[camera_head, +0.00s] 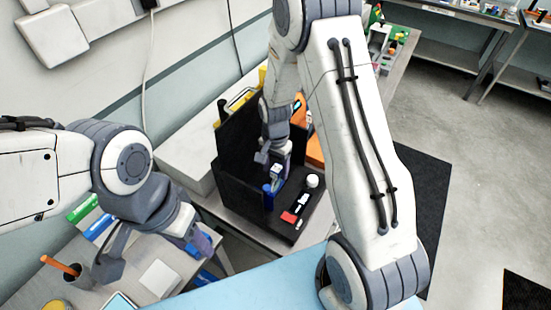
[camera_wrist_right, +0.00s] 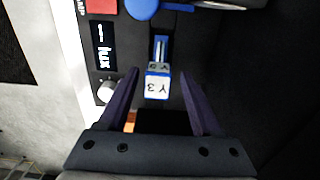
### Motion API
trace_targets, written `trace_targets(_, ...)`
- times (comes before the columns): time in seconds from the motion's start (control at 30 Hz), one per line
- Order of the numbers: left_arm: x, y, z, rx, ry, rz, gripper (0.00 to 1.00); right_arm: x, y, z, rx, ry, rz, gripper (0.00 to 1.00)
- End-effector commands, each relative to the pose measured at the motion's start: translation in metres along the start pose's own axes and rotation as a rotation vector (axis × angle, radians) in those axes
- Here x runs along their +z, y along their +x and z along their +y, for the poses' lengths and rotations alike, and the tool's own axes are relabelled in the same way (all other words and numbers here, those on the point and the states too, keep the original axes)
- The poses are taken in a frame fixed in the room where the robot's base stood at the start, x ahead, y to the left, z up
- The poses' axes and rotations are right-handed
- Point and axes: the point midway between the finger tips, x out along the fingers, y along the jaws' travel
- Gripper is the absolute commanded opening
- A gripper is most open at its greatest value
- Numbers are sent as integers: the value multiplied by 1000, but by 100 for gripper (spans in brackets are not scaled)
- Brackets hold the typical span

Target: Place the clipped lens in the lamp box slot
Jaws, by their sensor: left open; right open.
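The black lamp box (camera_head: 230,165) stands on the table at the centre of the head view. The clipped lens, a small blue and white piece marked "Y3" (camera_wrist_right: 157,86), shows in the right wrist view at the lower end of a narrow blue-edged slot (camera_wrist_right: 160,48). Whether it is seated in the slot I cannot tell. My right gripper (camera_wrist_right: 158,84) is open, with one finger on each side of the piece and gaps between. In the head view the piece (camera_head: 277,172) is just below this gripper. My left gripper (camera_head: 155,254) is open and empty above the left table.
The box panel carries a white knob (camera_head: 312,181), a red patch (camera_head: 288,217), a "lux" display (camera_wrist_right: 103,45) and a blue round part (camera_wrist_right: 141,8).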

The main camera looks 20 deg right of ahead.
Motion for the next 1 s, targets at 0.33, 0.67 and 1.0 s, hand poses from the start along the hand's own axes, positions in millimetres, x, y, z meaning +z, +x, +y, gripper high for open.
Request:
trace_targets(0.33, 1, 22, -2, 0, -3, -1, 50, -1, -61, -2, -8, 0, 6, 66)
trace_targets(0.67, 2, 32, -2, 0, -5, -1, 50, 0, -113, -1, -3, 0, 3, 66)
trace_targets(1.0, 2, 32, -2, 0, -5, 0, 50, 146, -160, 15, -47, -720, -3, 66)
